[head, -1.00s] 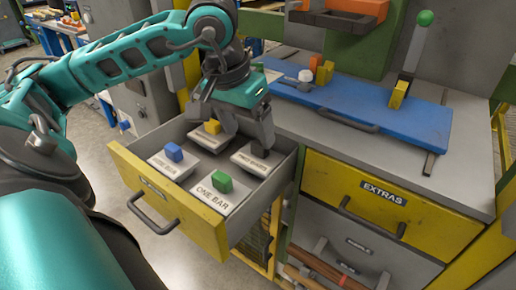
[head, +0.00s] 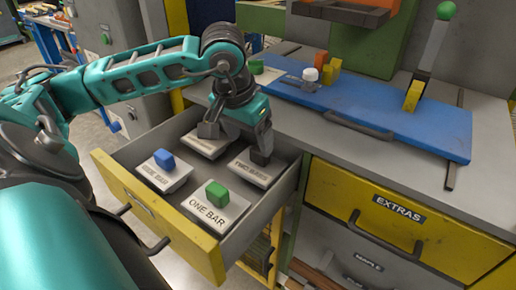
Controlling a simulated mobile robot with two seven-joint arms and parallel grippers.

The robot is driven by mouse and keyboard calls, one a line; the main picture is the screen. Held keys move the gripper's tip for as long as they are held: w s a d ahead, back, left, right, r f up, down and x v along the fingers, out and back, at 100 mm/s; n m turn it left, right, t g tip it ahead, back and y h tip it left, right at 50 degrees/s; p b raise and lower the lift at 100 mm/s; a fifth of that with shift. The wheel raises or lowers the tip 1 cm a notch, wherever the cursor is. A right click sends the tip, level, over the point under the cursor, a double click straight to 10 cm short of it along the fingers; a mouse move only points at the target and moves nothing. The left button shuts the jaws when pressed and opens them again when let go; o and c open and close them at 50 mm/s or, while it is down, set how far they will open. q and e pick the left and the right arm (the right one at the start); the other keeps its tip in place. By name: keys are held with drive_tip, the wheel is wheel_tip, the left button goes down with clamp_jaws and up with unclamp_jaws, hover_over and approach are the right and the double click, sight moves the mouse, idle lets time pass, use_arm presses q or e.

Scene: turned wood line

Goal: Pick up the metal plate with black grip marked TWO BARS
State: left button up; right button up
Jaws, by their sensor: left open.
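The metal plate marked TWO BARS (head: 251,173) lies in the open drawer at its back right. Its black grip (head: 260,158) stands up from it, partly hidden by a gripper finger. My left gripper (head: 237,138) is open, pointing down over the back of the drawer. Its right finger is right above or beside the black grip; I cannot tell whether they touch. Nothing shows held between its fingers. My right gripper is not in view.
The drawer (head: 159,216) also holds the ONE BAR plate (head: 209,212) with a green grip, a blue-grip plate (head: 164,174) and a plate (head: 207,148) partly behind the gripper. A blue board (head: 400,128) with a green-knobbed lever (head: 429,50) lies on the bench. The EXTRAS drawer (head: 390,215) is shut.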

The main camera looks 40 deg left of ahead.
sight(257, 152)
use_arm(q)
drive_tip(key=x, duration=0.5)
drive_tip(key=shift+w+d+f+b, duration=0.1)
drive_tip(key=shift+w+d+b, duration=0.2)
drive_tip(key=shift+b, duration=0.1)
clamp_jaws()
drive_tip(key=shift+a, duration=0.1)
idle(0.5)
